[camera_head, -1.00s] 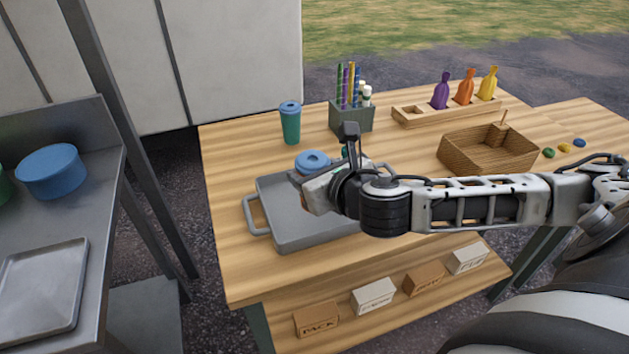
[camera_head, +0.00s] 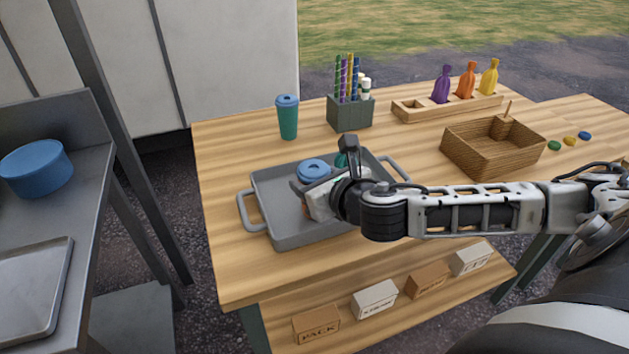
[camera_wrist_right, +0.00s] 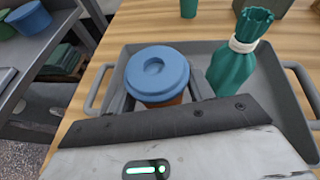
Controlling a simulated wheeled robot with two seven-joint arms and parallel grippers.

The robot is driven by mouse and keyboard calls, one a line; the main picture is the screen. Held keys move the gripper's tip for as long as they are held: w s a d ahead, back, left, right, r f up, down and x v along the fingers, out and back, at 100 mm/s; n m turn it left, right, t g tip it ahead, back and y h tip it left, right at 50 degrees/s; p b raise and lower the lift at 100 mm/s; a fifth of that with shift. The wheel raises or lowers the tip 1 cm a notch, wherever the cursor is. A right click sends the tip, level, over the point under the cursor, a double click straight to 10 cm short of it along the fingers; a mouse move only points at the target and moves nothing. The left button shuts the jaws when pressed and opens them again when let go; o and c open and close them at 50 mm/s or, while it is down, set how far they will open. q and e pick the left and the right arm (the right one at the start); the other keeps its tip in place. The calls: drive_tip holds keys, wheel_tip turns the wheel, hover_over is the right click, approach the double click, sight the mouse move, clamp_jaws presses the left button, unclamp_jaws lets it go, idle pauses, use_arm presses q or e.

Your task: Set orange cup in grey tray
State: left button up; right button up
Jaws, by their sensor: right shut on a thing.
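The orange cup (camera_wrist_right: 166,102) has a blue lid, which shows clearly in the wrist view. In the head view the lid (camera_head: 313,170) shows over the grey tray (camera_head: 280,236), while my gripper hides most of the cup's body. My right gripper (camera_head: 309,188) is shut on the cup, which looks upright within the tray's outline. Whether its base touches the tray floor is hidden. A teal tied bag (camera_wrist_right: 233,62) stands in the tray beside the cup, to its right in the wrist view. My left gripper is not in view.
A teal lidded cup (camera_head: 287,118) and a dark holder with striped sticks (camera_head: 350,112) stand behind the tray. A wooden basket (camera_head: 480,155) and a rack of coloured bags (camera_head: 420,112) are to the right. The table's left front is clear.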

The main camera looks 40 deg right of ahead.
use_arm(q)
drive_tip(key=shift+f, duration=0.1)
use_arm(e)
drive_tip(key=o, duration=0.8)
drive_tip(key=shift+f, duration=0.1)
drive_tip(key=shift+s+r, duration=0.2)
use_arm(q)
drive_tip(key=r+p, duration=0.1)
drive_tip(key=p, duration=0.1)
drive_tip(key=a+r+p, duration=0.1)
drive_tip(key=p, duration=0.2)
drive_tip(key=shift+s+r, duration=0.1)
use_arm(e)
drive_tip(key=v, duration=1.1)
drive_tip(key=shift+s+r, duration=0.15)
drive_tip(key=shift+s, duration=0.1)
